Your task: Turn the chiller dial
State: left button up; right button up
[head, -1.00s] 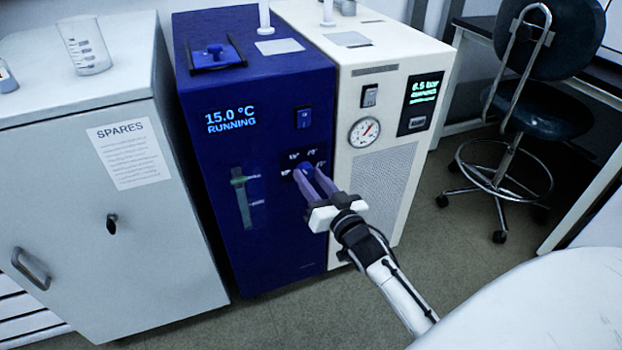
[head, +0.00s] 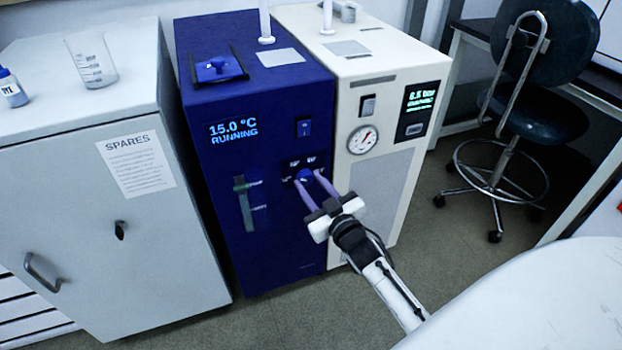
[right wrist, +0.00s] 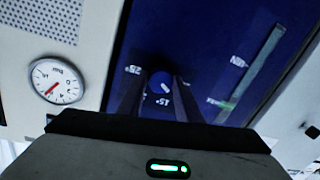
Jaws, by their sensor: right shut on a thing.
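The chiller is the dark blue cabinet (head: 260,235) in the head view, with a display (head: 233,130) reading 15.0 °C RUNNING. Its round blue dial (head: 304,174) sits low on the right of the front panel, with white marks around it. My right gripper (head: 308,178) is shut on the dial, one finger on each side. In the right wrist view the dial (right wrist: 160,83) shows between the dark fingers, with a white pointer line and the marks 25 and 15 near it. My left gripper is not in view.
A white unit with a pressure gauge (head: 363,139) stands against the chiller's right side. A grey SPARES cabinet (head: 190,250) stands on the left, with a beaker (head: 92,62) and small bottle (head: 11,88) on top. A stool (head: 545,115) is at right.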

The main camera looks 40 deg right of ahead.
jog(key=n+p, duration=0.1)
jog(key=n, duration=0.4)
jog(key=shift+h+p, duration=0.3)
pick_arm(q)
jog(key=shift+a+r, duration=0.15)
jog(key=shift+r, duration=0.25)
pick_arm(e)
jog(key=shift+n, duration=0.5)
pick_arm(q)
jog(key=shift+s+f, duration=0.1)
pick_arm(e)
jog(key=shift+g, duration=0.3)
jog(key=o, duration=1)
jog(key=shift+o, duration=0.2)
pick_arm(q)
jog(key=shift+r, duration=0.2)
